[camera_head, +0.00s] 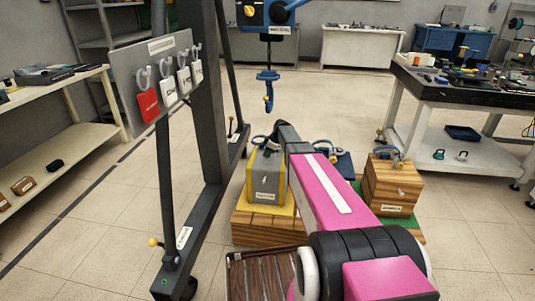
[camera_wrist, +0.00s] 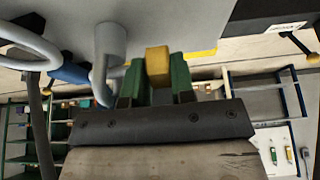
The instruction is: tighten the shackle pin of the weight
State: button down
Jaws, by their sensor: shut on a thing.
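The grey weight (camera_head: 267,170) stands on a yellow-edged wooden block, left of my magenta arm. In the wrist view, my gripper (camera_wrist: 156,80) has two green fingers shut on a yellow block-shaped pin head (camera_wrist: 158,62). A thick grey curved shackle (camera_wrist: 107,50) stands just left of the fingers, and a blue part (camera_wrist: 70,73) lies beyond it. How far the pin is threaded in cannot be told. In the head view my arm hides the gripper and the pin.
A wooden weight (camera_head: 392,185) stands on a green base at the right. A blue hook (camera_head: 268,88) hangs from the hoist above. A dark frame post (camera_head: 205,120) and a board with several hooked tags (camera_head: 155,75) stand at the left. A dark workbench (camera_head: 465,92) is at the right.

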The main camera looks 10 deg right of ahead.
jog(key=shift+s+d+f+t+y, duration=0.1)
jog(key=shift+t+y, duration=0.2)
jog(key=shift+y, duration=0.6)
jog(key=shift+w+d+r+t+y, duration=0.15)
jog(key=shift+t+y, duration=0.15)
jog(key=shift+y, duration=0.6)
jog(key=shift+s+d+f+t+y, duration=0.15)
jog(key=shift+t+y, duration=0.15)
jog(key=shift+y, duration=0.6)
jog(key=c, duration=1.2)
grip_release()
jog(key=shift+c, duration=0.2)
jog(key=v, duration=1)
jog(key=shift+d, duration=0.25)
